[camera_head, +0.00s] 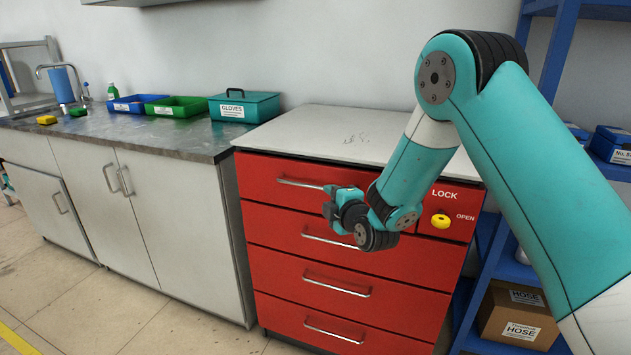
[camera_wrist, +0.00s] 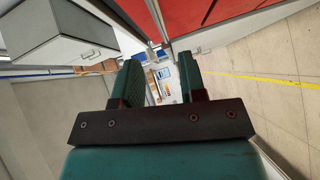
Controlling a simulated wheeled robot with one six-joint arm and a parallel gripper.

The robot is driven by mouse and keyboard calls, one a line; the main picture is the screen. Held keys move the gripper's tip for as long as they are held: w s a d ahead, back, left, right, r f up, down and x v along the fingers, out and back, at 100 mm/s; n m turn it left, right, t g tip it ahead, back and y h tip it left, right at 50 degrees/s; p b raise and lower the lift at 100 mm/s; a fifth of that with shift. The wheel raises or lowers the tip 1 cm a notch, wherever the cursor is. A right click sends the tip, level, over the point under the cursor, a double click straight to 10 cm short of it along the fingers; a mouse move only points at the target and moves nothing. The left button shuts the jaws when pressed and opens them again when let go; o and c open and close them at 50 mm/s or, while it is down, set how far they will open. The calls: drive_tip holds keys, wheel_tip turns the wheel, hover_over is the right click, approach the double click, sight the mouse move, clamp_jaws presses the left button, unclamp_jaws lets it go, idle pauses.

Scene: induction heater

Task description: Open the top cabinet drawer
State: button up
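The red cabinet (camera_head: 263,232) has several stacked drawers with silver bar handles. The top drawer (camera_head: 262,170) looks closed, flush with the front. Its handle (camera_head: 299,183) shows at its left part; the right part is hidden behind my gripper (camera_head: 331,200). In the head view my gripper is in front of the top drawer at about handle height; whether it touches the handle cannot be told. In the wrist view my gripper (camera_wrist: 159,66) has its two fingers apart, with nothing clearly held between them. A yellow lock knob (camera_head: 440,221) sits right of the top drawer, near the "OPEN" label.
A grey counter (camera_head: 165,137) with blue, green and teal boxes stands left of the red cabinet. A blue shelf (camera_head: 489,262) with a cardboard box (camera_head: 518,313) stands at the right. The tiled floor (camera_head: 130,322) in front is clear.

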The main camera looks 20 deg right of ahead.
sight(315, 188)
drive_tip(key=x, duration=0.9)
drive_tip(key=shift+f+p, duration=0.1)
drive_tip(key=shift+p, duration=0.2)
clamp_jaws()
